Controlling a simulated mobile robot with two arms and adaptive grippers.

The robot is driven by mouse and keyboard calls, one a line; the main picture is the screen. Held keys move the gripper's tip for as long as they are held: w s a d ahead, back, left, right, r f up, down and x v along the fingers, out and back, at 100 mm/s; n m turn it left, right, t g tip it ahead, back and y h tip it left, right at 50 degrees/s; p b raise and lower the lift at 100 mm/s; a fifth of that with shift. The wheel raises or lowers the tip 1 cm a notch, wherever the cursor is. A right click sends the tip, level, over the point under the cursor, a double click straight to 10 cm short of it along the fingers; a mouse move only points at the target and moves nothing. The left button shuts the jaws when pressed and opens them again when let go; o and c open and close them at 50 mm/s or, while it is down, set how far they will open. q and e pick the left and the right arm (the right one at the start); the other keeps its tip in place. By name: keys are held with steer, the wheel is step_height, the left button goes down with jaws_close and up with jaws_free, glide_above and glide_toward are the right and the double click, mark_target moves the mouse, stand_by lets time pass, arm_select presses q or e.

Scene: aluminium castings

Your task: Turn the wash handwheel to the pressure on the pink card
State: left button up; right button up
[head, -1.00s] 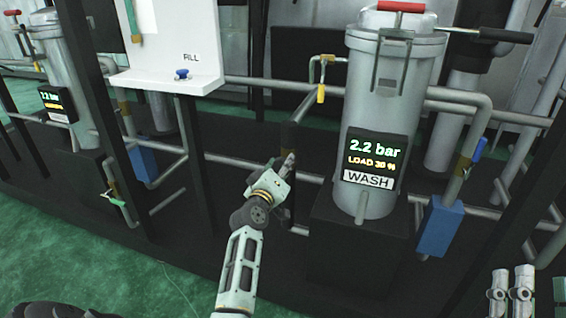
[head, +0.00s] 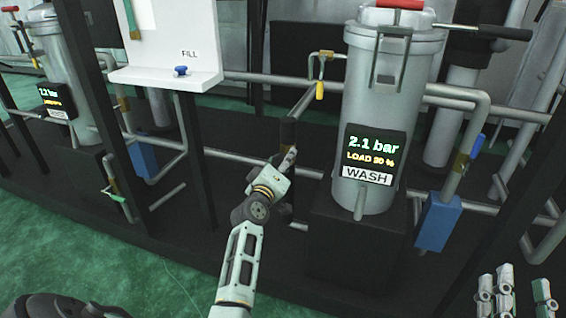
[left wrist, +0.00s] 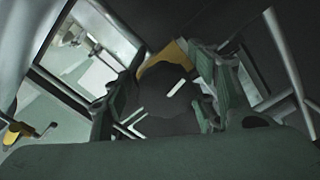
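The wash display (head: 371,157) on the grey canister (head: 385,95) reads 2.1 bar, with a smaller load line below and a WASH label. My left gripper (head: 287,157) is at the pipework left of this canister, largely hidden by its own wrist. In the left wrist view, its two fingers flank a dark round handwheel (left wrist: 165,95) with a brass part behind it, and seem to close on its rim. My right gripper (head: 525,285) is at the bottom right corner, fingers apart, with nothing between them. I see no pink card in either view.
A white board (head: 165,75) with a FILL label and blue knob stands at the upper left. A second canister (head: 68,60) with a display stands further left. Pipes, dark posts and a blue box (head: 438,222) surround the wash canister. Green floor (head: 110,265) is open at lower left.

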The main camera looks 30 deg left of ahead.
arm_select(q)
steer(key=shift+s+a, duration=0.1)
steer(key=shift+s, duration=0.05)
steer(key=shift+s+f, duration=0.1)
steer(key=shift+s, duration=0.25)
steer(key=v, duration=1.1)
